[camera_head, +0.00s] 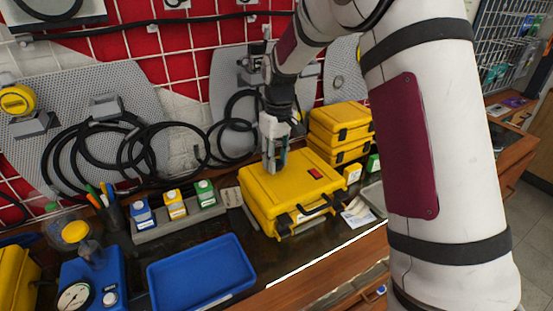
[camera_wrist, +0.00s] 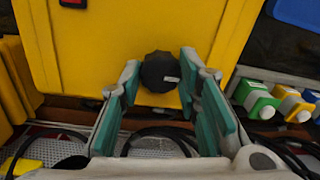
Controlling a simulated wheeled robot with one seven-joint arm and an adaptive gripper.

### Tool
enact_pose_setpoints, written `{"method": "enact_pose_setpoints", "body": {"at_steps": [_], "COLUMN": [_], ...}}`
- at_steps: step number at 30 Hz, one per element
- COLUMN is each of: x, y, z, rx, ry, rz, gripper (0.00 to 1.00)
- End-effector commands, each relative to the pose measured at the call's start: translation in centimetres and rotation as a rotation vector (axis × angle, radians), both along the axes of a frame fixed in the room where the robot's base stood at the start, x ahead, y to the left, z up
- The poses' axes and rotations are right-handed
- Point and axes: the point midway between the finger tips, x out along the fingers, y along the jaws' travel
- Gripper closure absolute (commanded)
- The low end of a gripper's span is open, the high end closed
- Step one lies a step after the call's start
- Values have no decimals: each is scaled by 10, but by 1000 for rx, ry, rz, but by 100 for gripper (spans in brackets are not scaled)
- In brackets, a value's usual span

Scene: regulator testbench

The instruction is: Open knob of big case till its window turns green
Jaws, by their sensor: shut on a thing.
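The big yellow case (camera_head: 285,192) lies on the bench in the head view, with its handle toward the front. Its small window (camera_head: 315,174) is red; the red window (camera_wrist: 72,3) also shows at the top left edge of the wrist view. The black lobed knob (camera_wrist: 160,72) is near the case's edge in the wrist view. My gripper (camera_wrist: 160,78) has its teal fingers on either side of the knob, shut on it. In the head view my gripper (camera_head: 273,162) points down at the case's back left part and hides the knob.
Stacked smaller yellow cases (camera_head: 340,130) stand close behind on the right. A blue tray (camera_head: 200,273) and a rack of blue, yellow and green bottles (camera_head: 177,213) are to the left. Black hoses (camera_head: 130,150) hang along the wall behind.

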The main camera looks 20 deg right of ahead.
Motion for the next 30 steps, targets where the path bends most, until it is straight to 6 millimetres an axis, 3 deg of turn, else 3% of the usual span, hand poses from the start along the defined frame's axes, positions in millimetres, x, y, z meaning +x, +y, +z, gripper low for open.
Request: {"method": "enact_pose_setpoints", "body": {"at_steps": [7,8,10,22,30], "x": [0,0,0,1,2], "y": [0,0,0,0,-2], "z": [0,0,0,6,54], "rx": [0,0,0,-1,0], "ry": [1,1,1,-1,-5], "rz": [1,0,0,-1,-1], "gripper": [97,63,49,49,49]}}
